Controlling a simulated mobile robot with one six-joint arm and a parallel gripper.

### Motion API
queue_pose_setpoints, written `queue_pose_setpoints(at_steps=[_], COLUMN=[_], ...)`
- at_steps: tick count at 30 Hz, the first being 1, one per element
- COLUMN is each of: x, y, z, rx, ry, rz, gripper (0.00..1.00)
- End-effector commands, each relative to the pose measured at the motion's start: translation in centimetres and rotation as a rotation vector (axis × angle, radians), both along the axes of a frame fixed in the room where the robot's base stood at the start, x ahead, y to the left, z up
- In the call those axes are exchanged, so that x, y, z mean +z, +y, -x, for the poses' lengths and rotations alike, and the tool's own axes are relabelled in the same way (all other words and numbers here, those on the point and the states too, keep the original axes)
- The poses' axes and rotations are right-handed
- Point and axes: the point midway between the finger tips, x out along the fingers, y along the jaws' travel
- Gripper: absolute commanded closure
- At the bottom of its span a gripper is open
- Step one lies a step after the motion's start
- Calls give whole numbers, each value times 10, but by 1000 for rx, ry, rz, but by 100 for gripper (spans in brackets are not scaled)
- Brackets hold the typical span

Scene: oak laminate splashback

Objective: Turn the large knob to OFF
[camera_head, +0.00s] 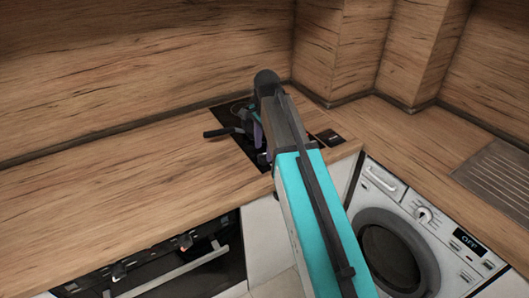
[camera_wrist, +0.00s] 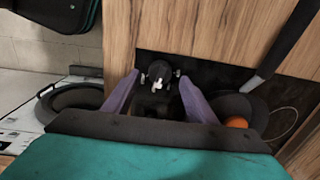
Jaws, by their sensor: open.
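A large white round knob (camera_head: 423,214) is on the washing machine's front panel, at the right in the head view. Its pointer direction is too small to tell. A dark display (camera_head: 468,241) to its right shows lettering that looks like "OFF". My gripper (camera_head: 257,138) is over the black hob, well left of the knob, and partly hidden by my arm. In the wrist view my gripper (camera_wrist: 159,76) has its two purple fingers spread apart. A dark object with a white cross-shaped part (camera_wrist: 158,78) shows between the fingers; I cannot tell whether they touch it.
The black hob (camera_head: 222,114) bears a pan with a dark handle (camera_head: 217,132); an orange round thing (camera_wrist: 236,122) shows beside it. An oven (camera_head: 190,272) with several knobs is at lower left. The wooden counter (camera_head: 90,185) is clear at left.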

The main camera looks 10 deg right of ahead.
Motion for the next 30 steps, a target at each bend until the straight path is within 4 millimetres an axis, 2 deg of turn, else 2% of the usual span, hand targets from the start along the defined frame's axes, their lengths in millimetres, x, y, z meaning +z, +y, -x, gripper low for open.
queue_pose_setpoints(at_steps=[9, 21, 23, 29, 30], x=[-26, -30, -30, -30, -30], y=[0, 0, -1, -1, -1], z=[-1, -2, -2, -1, -1], rx=[-1, -1, -2, -2, -2], ry=[0, 0, 0, 0, 0], rz=[0, 0, 0, 0, 0], gripper=[48, 48, 55, 89, 89])
